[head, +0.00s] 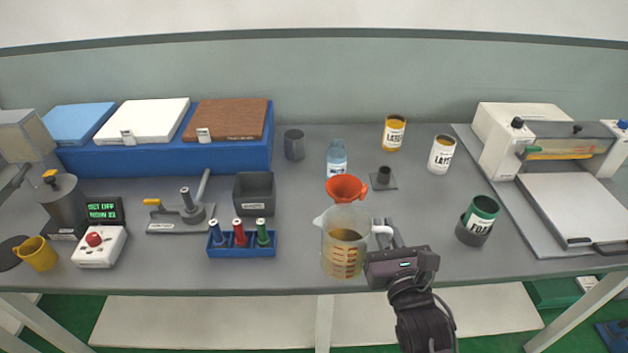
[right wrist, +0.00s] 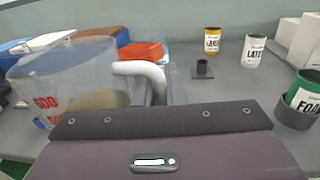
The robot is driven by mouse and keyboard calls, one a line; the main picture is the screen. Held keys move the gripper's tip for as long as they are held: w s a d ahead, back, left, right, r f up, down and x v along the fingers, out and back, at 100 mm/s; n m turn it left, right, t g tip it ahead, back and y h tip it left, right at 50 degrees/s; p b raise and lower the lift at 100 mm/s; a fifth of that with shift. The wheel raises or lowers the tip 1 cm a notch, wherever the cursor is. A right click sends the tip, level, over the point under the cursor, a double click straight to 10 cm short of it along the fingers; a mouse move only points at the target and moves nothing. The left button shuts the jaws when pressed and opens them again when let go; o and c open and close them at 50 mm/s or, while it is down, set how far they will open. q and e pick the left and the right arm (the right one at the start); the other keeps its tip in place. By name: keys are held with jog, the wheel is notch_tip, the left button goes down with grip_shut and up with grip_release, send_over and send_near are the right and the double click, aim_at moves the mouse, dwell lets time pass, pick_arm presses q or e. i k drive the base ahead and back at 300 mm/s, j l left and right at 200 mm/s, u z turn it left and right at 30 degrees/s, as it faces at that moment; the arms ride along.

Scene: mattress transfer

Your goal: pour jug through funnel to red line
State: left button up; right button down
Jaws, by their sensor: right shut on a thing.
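A clear jug (head: 343,243) with red markings and brownish liquid in its lower part is at the table's front middle. My right gripper (head: 388,236) is shut on its white handle, at the jug's right side. The jug looks about upright; whether it touches the table is unclear. It also fills the left of the right wrist view (right wrist: 75,80). A blue-tinted bottle (head: 337,158) stands behind the funnel. No red line is clearly visible. My left gripper is out of view.
A small dark stand (head: 383,179) is right of the funnel. A green can in a dark holder (head: 478,221) stands farther right, with yellow and white cans behind. A blue rack of coloured tubes (head: 242,243) is left of the jug. Clear tabletop lies between jug and rack.

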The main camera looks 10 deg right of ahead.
aim_at(343, 187)
jog(key=k+l+u, duration=0.15)
jog(key=u, duration=0.3)
jog(key=k+u, duration=0.4)
jog(key=k+l, duration=0.1)
jog(key=i, duration=0.25)
